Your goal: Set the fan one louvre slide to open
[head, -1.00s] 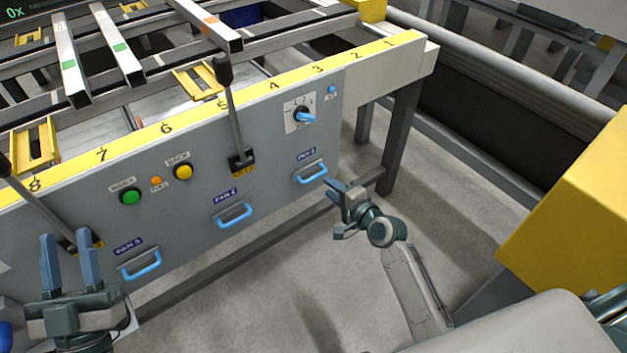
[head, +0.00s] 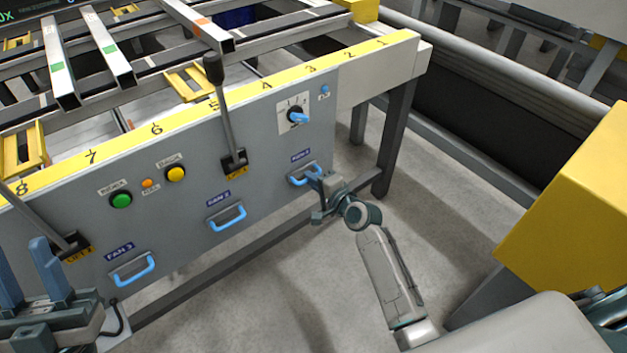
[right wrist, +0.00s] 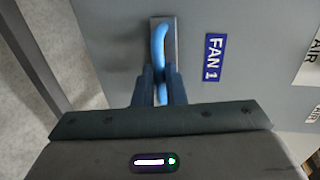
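The fan one louvre slide is a blue bar handle (head: 296,182) on a plate below the FAN 1 label (head: 300,155), at the right end of the grey panel. In the right wrist view the blue handle (right wrist: 159,48) runs down between the two fingers. My right gripper (right wrist: 160,88) is closed in on its near part, with a finger against each side. In the head view my right gripper (head: 318,186) is at the handle, its fingertips partly hidden. My left gripper (head: 32,272) is open and empty at the lower left.
FAN 2 (head: 228,218) and FAN 3 (head: 133,270) handles lie along the panel to the left. A tall lever (head: 228,120), a blue rotary knob (head: 297,116) and green and yellow buttons are above. A yellow block (head: 570,200) stands at right.

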